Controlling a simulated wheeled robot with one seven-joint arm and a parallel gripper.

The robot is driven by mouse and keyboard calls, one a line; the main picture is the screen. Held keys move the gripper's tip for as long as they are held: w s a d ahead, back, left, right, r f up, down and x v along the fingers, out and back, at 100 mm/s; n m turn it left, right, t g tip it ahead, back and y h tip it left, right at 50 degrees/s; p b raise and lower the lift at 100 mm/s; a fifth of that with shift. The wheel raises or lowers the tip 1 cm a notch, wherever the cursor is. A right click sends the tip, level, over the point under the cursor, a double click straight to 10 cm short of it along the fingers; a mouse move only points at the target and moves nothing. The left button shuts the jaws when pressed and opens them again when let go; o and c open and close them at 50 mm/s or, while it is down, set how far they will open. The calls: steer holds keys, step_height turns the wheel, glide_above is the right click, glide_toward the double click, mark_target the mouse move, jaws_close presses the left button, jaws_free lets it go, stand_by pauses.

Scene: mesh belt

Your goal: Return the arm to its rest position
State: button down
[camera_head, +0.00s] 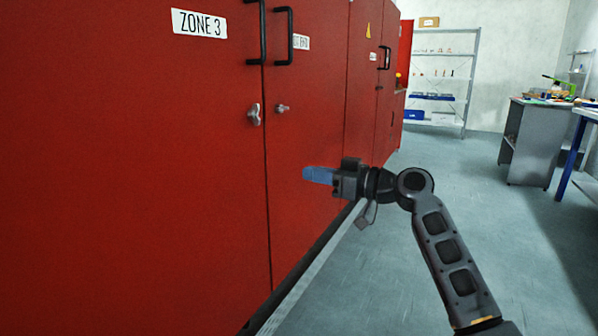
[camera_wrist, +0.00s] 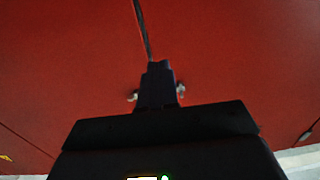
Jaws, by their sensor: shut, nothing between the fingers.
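My gripper (camera_head: 306,174) is shut and empty, with blue fingers pointing left toward the red cabinet (camera_head: 120,190). It is in front of the cabinet doors, a little below and to the right of two small metal latches in the head view. My dark grey arm reaches up from the bottom right to hold it. In the wrist view the dark gripper body (camera_wrist: 157,85) covers the lower middle, with the red doors (camera_wrist: 70,60) and their seam beyond it. I cannot tell the exact gap between the fingertips and the doors.
Black door handles (camera_head: 284,35) and a ZONE 3 label (camera_head: 199,23) are on the cabinet's upper part. A metal shelf (camera_head: 440,80) stands at the far wall. A grey workbench (camera_head: 528,140) is at the right. The floor (camera_head: 470,200) between is clear.

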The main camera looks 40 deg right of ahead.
steer(key=shift+v, duration=1.05)
steer(key=shift+a, duration=0.1)
